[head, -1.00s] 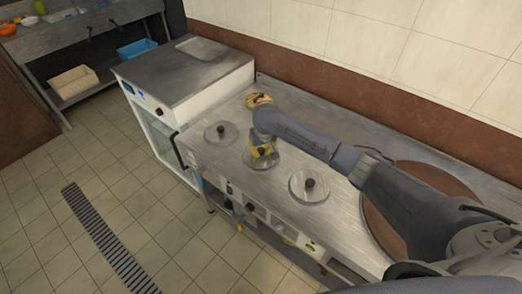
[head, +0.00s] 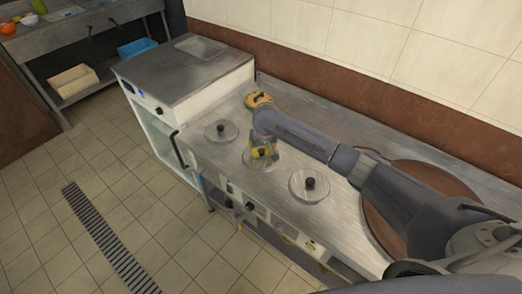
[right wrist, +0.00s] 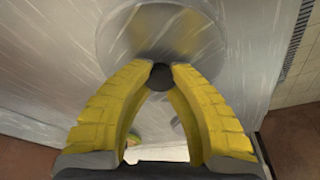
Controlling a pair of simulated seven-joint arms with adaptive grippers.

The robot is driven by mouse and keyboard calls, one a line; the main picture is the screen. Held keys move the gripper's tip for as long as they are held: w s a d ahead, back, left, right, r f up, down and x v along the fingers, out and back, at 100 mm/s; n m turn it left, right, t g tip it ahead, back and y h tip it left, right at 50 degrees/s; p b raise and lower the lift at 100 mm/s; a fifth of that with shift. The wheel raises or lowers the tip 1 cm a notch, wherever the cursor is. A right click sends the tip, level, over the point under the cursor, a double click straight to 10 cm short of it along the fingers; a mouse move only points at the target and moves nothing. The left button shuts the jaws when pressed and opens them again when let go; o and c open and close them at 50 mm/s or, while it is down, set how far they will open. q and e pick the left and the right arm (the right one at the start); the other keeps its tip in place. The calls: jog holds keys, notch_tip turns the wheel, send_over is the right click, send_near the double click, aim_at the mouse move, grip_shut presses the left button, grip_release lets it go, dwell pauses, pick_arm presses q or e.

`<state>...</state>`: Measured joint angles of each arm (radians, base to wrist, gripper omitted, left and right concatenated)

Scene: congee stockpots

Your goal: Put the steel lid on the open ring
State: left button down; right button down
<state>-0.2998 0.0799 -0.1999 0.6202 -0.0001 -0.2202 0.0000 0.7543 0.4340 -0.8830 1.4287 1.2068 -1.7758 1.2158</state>
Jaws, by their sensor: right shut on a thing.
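My right gripper (head: 262,152) reaches down over the counter and is shut on the dark knob (right wrist: 161,76) of a steel lid. This lid's round disc (right wrist: 128,32) spreads beyond the fingertips in the right wrist view. In the head view the disc (head: 249,163) shows around the yellow fingers, between two other lids. I see no uncovered ring; whatever is under the held lid is hidden, and I cannot tell whether the lid touches the surface. My left gripper is not in view.
One knobbed lid (head: 221,132) lies to the left and another (head: 310,186) to the right on the steel counter (head: 315,118). A large brown round surface (head: 440,178) is at right under my arm. A small yellowish round thing (head: 258,99) sits behind my wrist.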

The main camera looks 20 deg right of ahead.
aim_at(263, 159)
jog(key=c, duration=1.6)
grip_release()
jog(key=v, duration=1.1)
